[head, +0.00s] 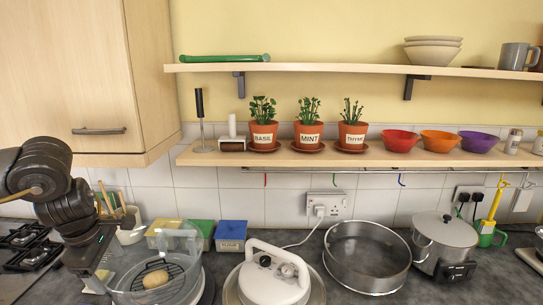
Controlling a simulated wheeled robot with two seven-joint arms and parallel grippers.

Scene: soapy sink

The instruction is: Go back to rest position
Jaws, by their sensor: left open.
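My left arm comes in from the left edge, dark and jointed, in front of the wall cabinet and the hob. My left gripper (96,278) points down just left of a clear round steamer bowl (188,285) with a dark rack and a round tan item (156,279) in it. The gripper is open, with no object visible in it. Its fingertips are small and partly hard to make out. My right gripper is not in view.
The worktop holds a white-handled lid (272,282), a round metal sieve (367,255), a slow cooker (444,241) and coloured boxes (231,235). Shelves (350,158) with potted herbs and bowls are above. A hob (30,245) lies at left.

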